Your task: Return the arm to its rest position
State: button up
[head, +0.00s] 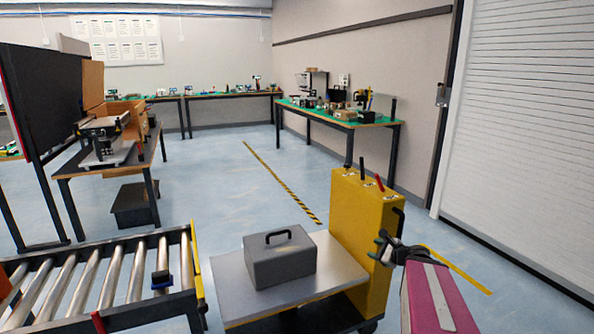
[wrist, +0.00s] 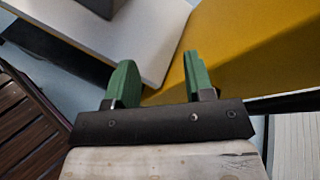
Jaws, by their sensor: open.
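My gripper (wrist: 158,82) shows in the wrist view with its two green fingers apart and nothing between them. In the head view my gripper (head: 381,246) is at the lower right, beside the yellow end of a cart, at the end of my magenta arm link. A grey box with a black handle (head: 279,262) sits on the cart's grey platform (head: 235,290), to the left of my gripper and apart from it. In the wrist view the platform (wrist: 140,35) and the yellow panel (wrist: 265,50) lie beyond the fingers.
The cart's yellow upright (head: 352,230) stands close to my gripper. A roller conveyor (head: 85,290) is at the lower left. A workbench (head: 70,170) stands at the left, and a green-topped bench (head: 310,110) at the back right. The blue floor (head: 215,190) between them is clear.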

jog(key=s+a+f+n+g+h, duration=0.4)
jog(key=s+a+n+g, duration=0.1)
jog(key=n, duration=0.6)
jog(key=s+a+f+n+g+h, duration=0.4)
jog(key=s+a+f+n+g, duration=0.1)
jog(key=n, duration=0.5)
jog(key=shift+a+f+n+g, duration=0.3)
jog(key=shift+a+n+g, duration=0.15)
jog(key=shift+g, duration=0.25)
